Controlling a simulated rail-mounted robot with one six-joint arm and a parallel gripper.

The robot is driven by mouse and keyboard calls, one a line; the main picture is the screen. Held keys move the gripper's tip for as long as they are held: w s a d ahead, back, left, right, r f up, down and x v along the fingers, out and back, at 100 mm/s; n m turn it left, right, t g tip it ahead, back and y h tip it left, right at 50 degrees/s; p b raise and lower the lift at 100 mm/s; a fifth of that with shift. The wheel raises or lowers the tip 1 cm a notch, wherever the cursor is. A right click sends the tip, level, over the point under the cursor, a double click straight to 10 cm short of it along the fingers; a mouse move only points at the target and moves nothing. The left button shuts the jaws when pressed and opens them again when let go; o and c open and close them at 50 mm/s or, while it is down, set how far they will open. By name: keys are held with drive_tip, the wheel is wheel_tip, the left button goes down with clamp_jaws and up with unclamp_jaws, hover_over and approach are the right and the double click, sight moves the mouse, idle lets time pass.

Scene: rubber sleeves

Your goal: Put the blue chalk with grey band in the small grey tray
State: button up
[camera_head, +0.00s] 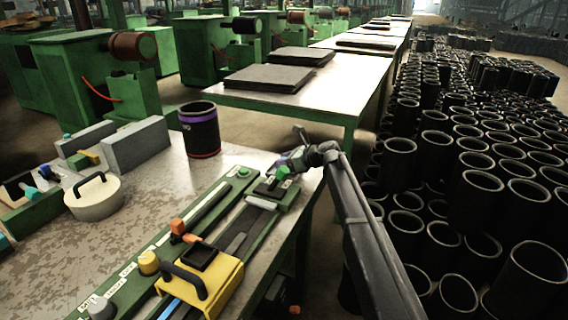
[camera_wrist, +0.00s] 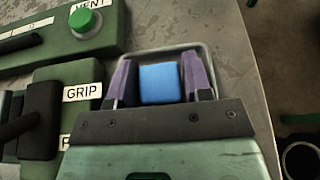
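A blue block-like piece, the blue chalk (camera_wrist: 160,84), sits between the two purple fingers of my gripper (camera_wrist: 160,68) in the wrist view. The fingers lie close against its two sides, so my gripper looks shut on it. No grey band shows on the visible face. The small grey tray (camera_wrist: 207,56) lies right beyond and beneath the fingertips, its rim showing around them; I cannot tell whether the chalk touches its floor. In the head view my gripper (camera_head: 284,167) is over the far right end of the bench, and the chalk and tray cannot be made out.
A green panel with a green button (camera_wrist: 85,22) and a GRIP-labelled block (camera_wrist: 82,92) stand left of the tray. The bench (camera_head: 130,225) also carries a black cylinder (camera_head: 199,130), a round lidded pot (camera_head: 93,197) and a yellow block (camera_head: 205,280). Many black sleeves (camera_head: 435,155) stand right.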

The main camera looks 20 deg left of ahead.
drive_tip(key=shift+o, duration=1.3)
drive_tip(key=shift+r+p, duration=0.3)
drive_tip(key=p+v, duration=0.4)
drive_tip(key=v, duration=0.7)
drive_tip(key=shift+d, duration=0.55)
drive_tip(key=s+d+f+n+h, duration=0.3)
drive_tip(key=s+d+n, duration=0.3)
drive_tip(key=s+d, duration=0.5)
drive_tip(key=s+d+f+n+h, duration=0.4)
drive_tip(key=s+d+n+h, duration=0.2)
drive_tip(key=s+d, duration=0.6)
drive_tip(key=s+d+f+n+h, duration=0.3)
drive_tip(key=s+d+n, duration=0.3)
drive_tip(key=s+d, duration=0.6)
drive_tip(key=d+h, duration=0.1)
drive_tip(key=d, duration=0.3)
drive_tip(key=shift+f+n+g, duration=0.3)
drive_tip(key=shift+g, duration=0.1)
